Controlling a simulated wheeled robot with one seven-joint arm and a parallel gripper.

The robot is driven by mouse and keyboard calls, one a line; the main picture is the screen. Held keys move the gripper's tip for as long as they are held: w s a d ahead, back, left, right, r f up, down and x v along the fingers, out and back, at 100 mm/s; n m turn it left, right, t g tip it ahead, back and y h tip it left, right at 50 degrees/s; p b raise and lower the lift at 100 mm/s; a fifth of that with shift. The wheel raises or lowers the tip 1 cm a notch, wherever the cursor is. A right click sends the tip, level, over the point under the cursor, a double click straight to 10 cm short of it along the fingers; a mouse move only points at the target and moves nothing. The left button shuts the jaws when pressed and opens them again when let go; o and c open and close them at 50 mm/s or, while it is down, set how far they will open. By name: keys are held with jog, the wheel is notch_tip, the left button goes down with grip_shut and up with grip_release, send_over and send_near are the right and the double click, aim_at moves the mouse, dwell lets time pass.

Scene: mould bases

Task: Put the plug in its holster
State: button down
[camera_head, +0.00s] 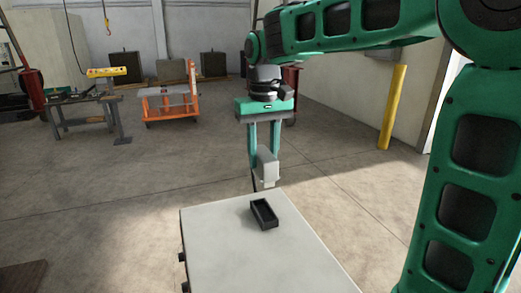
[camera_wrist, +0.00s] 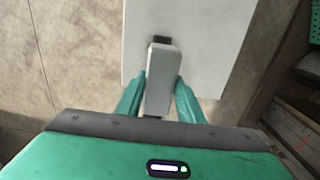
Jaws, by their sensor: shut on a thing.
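My gripper (camera_head: 264,160) points straight down in the head view and is shut on the light grey plug (camera_head: 267,167), a blocky piece that hangs below the fingers. In the wrist view the plug (camera_wrist: 160,82) stands between the two teal fingertips (camera_wrist: 161,88). The holster (camera_head: 263,214) is a small black open-topped box on the top of a pale cabinet (camera_head: 225,245). The plug is above and apart from the holster, near the cabinet's far edge. In the wrist view the plug hides most of the holster; a dark part (camera_wrist: 161,40) shows past its end.
The cabinet top is otherwise bare, with dark fittings on its left side. Behind on the floor stand a workbench (camera_head: 85,112), an orange cart (camera_head: 170,100) and a yellow post (camera_head: 393,106), all well away. The floor around the cabinet is mostly open.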

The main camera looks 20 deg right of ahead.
notch_tip(320, 180, down, 9)
dwell(0.8)
dwell(0.4)
jog(key=shift+s, duration=0.2)
jog(key=shift+f, duration=1.55)
dwell(1.6)
jog(key=c, duration=1.1)
grip_release()
